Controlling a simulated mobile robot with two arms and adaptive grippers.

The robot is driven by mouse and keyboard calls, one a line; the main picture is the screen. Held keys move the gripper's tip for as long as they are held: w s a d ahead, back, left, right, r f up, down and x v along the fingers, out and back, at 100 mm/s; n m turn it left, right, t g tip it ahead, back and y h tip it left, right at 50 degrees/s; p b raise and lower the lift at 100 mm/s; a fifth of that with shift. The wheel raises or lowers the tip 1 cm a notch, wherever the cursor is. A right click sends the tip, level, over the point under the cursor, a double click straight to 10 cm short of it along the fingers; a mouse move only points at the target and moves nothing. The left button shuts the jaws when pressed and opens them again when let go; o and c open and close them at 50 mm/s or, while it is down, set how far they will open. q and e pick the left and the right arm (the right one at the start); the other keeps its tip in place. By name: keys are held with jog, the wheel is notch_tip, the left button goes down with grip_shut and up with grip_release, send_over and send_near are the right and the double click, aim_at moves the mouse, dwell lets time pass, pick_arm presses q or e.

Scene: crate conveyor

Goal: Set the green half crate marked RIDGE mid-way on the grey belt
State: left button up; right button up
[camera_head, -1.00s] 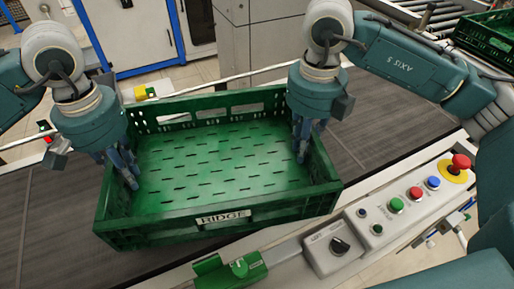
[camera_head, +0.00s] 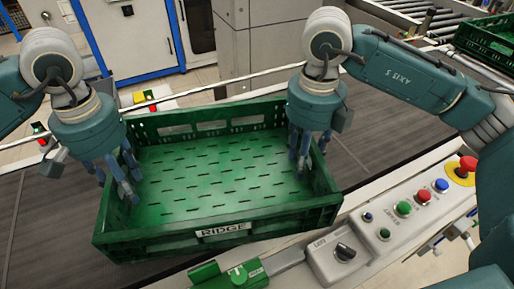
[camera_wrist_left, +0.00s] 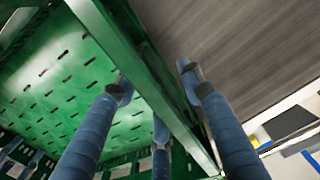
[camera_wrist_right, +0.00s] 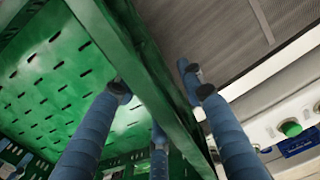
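The green half crate marked RIDGE (camera_head: 224,230) is upright and empty, over the near part of the grey belt (camera_head: 375,125), and appears to rest on it. Its label faces me. My left gripper (camera_head: 118,178) is at the crate's left wall and my right gripper (camera_head: 308,150) is at its right wall. Each has fingers inside and outside the wall, spread, with the wall between them. The left wrist view shows the left wall (camera_wrist_left: 150,85) between the fingers; the right wrist view shows the right wall (camera_wrist_right: 140,75) likewise. The crate's underside is hidden.
A control panel (camera_head: 385,215) with buttons and a red emergency stop (camera_head: 467,164) runs along the near right edge. A green lever (camera_head: 238,274) sits near the crate's front. Another green crate (camera_head: 490,38) stands at the far right. Bare belt lies right of the crate.

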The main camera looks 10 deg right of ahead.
pick_arm(q)
notch_tip(320, 180, up, 11)
jog(key=shift+r, duration=0.1)
pick_arm(e)
jog(key=shift+r, duration=0.35)
notch_tip(320, 180, up, 11)
jog(key=shift+r, duration=0.2)
dwell(0.5)
